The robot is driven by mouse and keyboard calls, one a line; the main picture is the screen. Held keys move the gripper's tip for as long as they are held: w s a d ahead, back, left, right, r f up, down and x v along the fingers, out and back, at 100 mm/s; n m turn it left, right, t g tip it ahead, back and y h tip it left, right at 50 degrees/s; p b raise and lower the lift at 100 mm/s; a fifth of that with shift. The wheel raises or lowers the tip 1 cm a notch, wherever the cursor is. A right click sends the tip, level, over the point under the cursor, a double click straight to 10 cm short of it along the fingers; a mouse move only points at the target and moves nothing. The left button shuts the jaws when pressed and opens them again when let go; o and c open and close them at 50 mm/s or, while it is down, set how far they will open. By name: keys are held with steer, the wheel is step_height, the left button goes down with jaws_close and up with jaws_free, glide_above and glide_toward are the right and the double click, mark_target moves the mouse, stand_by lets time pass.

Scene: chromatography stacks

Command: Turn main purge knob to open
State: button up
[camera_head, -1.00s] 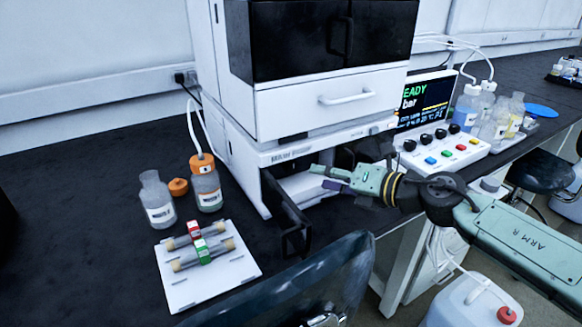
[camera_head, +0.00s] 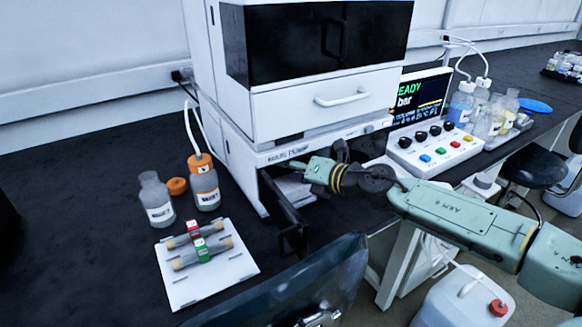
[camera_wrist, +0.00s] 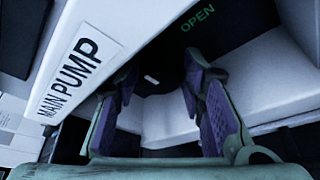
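The main purge knob (camera_wrist: 158,72) shows in the wrist view as a dark round shape with a small white mark. It lies between the tips of my gripper (camera_wrist: 160,82). The purple-padded fingers stand apart on either side of it; I cannot tell whether they touch it. Green OPEN lettering (camera_wrist: 198,18) is on the dark face above right of the knob. A MAIN PUMP label (camera_wrist: 80,75) is at the left. In the head view, my gripper (camera_head: 308,170) is at the open front of the lower module (camera_head: 235,150); the knob is hidden there.
A dark open door (camera_head: 290,222) stands left of my gripper. A control box (camera_head: 455,148) with knobs and coloured buttons is to the right. Bottles (camera_head: 205,188) and a white tray (camera_head: 190,290) are at the left. A chair back (camera_head: 290,290) is in front.

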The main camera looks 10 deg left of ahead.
steer(key=c, duration=0.8)
steer(key=shift+f, duration=0.1)
steer(key=m+y+b, duration=0.2)
steer(key=m, duration=0.2)
steer(key=shift+f+g, duration=0.15)
steer(key=shift+g, duration=0.15)
steer(key=m+y+b, duration=0.1)
steer(key=m+b, duration=0.1)
steer(key=m, duration=0.1)
steer(key=shift+m+y, duration=0.3)
steer(key=shift+y, duration=0.1)
steer(key=shift+m+t+y+b, duration=0.6)
steer(key=shift+m+t, duration=0.1)
steer(key=shift+m, duration=1.5)
steer(key=o, duration=0.8)
